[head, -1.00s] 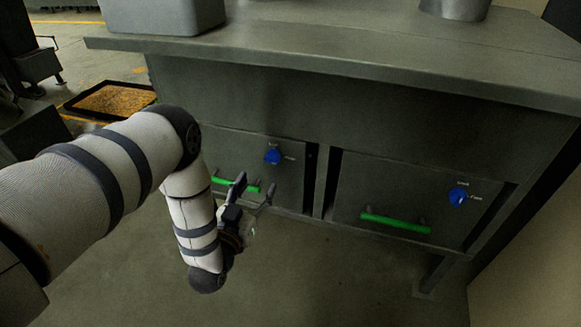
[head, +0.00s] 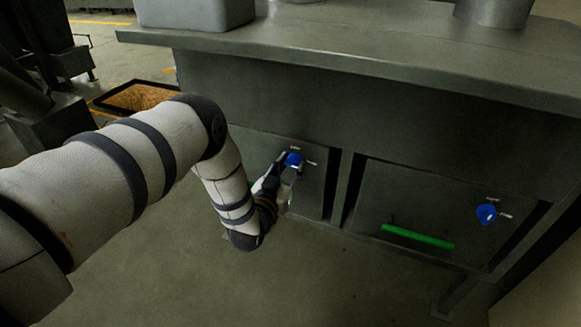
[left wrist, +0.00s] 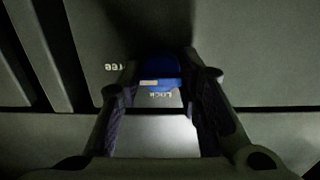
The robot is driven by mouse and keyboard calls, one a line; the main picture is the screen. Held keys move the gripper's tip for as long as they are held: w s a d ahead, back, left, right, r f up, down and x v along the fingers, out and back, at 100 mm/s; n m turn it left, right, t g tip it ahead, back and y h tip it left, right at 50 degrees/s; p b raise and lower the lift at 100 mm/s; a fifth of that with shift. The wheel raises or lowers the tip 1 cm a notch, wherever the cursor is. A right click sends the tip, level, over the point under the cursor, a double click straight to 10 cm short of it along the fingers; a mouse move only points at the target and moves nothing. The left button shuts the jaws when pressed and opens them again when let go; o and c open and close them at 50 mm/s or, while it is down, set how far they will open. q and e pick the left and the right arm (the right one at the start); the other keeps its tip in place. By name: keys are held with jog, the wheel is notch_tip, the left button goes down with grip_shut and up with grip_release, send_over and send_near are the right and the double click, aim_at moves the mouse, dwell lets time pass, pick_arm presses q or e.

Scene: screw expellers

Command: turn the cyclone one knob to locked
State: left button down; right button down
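A blue knob (head: 293,159) sits on the left drawer front in the head view. It also shows in the left wrist view (left wrist: 158,66), with a white mark pointing left, toward the side of the "free" label; the "lock" label is below it there. My left gripper (head: 283,167) is at this knob. In the left wrist view its fingers (left wrist: 162,85) are apart, one on each side of the knob; whether they touch it I cannot tell. A second blue knob (head: 486,213) sits on the right drawer front. No cyclone name is readable. My right gripper is not in view.
A green handle bar (head: 418,237) sticks out from the right drawer front. The left drawer's green handle is mostly hidden by my arm. The grey metal counter (head: 380,64) overhangs both drawers. Open floor (head: 300,285) lies in front.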

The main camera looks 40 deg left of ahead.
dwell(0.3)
pick_arm(q)
jog(key=n, duration=0.4)
jog(key=shift+n, duration=0.4)
jog(key=n, duration=0.9)
jog(key=shift+f, duration=0.1)
jog(key=shift+d+n+b, duration=0.1)
jog(key=shift+n+b, duration=0.3)
jog(key=shift+n, duration=1.5)
jog(key=c, duration=1.2)
grip_release()
jog(key=shift+o, duration=0.2)
